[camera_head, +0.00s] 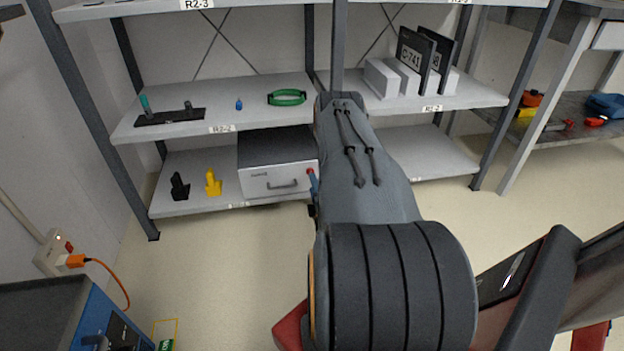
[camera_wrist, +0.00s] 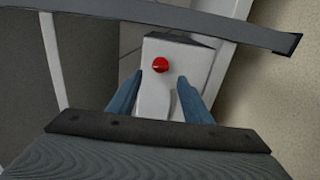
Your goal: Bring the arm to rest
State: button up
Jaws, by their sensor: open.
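My arm (camera_head: 372,205) reaches forward from the lower right towards the shelf rack and covers the rack's middle. In the head view my gripper is mostly hidden behind the arm. A small blue and red piece shows at the arm's left edge; I cannot tell whether the blue is a finger. In the wrist view my gripper (camera_wrist: 160,82) is open, its two blue fingers apart with nothing held between them. A pale box-like thing (camera_wrist: 153,98) with a round red knob (camera_wrist: 160,64) lies beyond the fingers. I cannot tell how far away it is.
A grey drawer box (camera_head: 268,181), a yellow piece (camera_head: 213,184) and a black piece (camera_head: 179,187) stand on the lower shelf. A blue cabinet (camera_head: 88,310) is at lower left. The floor (camera_head: 235,275) between is clear.

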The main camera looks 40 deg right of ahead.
jog(key=shift+v, duration=0.85)
